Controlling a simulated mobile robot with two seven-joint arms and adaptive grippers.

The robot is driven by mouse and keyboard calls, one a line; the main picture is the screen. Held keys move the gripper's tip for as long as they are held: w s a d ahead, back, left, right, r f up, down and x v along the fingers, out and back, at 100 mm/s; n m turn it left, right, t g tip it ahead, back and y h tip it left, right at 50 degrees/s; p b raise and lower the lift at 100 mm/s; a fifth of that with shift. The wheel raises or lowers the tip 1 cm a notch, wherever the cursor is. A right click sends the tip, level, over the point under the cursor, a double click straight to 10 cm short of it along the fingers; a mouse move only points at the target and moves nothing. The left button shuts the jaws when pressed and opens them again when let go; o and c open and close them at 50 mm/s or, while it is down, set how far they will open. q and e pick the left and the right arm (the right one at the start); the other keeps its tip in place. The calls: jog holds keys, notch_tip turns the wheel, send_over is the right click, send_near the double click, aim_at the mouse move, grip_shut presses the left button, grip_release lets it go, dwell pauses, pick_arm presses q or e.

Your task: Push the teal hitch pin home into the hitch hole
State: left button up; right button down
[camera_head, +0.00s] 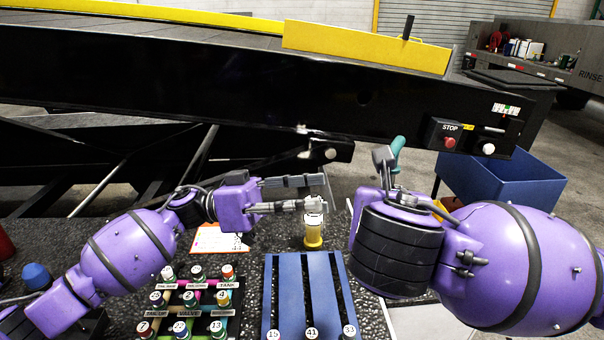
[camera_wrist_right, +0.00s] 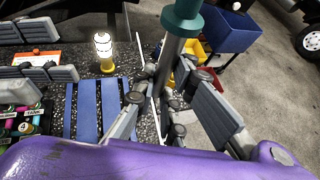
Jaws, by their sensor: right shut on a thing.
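The teal hitch pin (camera_head: 397,147) stands up out of my right gripper (camera_head: 386,168) in the head view, to the right of the loader's black hitch bracket. In the right wrist view its teal head (camera_wrist_right: 183,18) tops a grey shaft, tilted slightly, between the fingers of my right gripper (camera_wrist_right: 172,88), which is shut on it. The pin's lower end is hidden. My left gripper (camera_head: 318,192) is open and empty, its fingers apart, left of the pin. A black bracket (camera_head: 328,151) with a pale round end is on the loader frame; I cannot make out the hitch hole.
A yellow lamp (camera_head: 313,236) stands on the speckled bench behind a blue slatted rack (camera_head: 284,300). A board of labelled knobs (camera_head: 190,298) and an orange-edged card (camera_head: 216,238) lie left. A STOP box (camera_head: 445,134) is on the loader, near a blue bin (camera_head: 515,185).

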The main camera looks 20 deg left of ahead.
pick_arm(q)
notch_tip(320, 180, up, 4)
jog(key=w+m+g+y, duration=0.1)
jog(key=m+y, duration=0.1)
jog(key=m, duration=0.2)
jog(key=d, duration=1)
jog(key=shift+w+d, duration=0.4)
grip_shut()
pick_arm(e)
jog(key=c, duration=1.7)
grip_release()
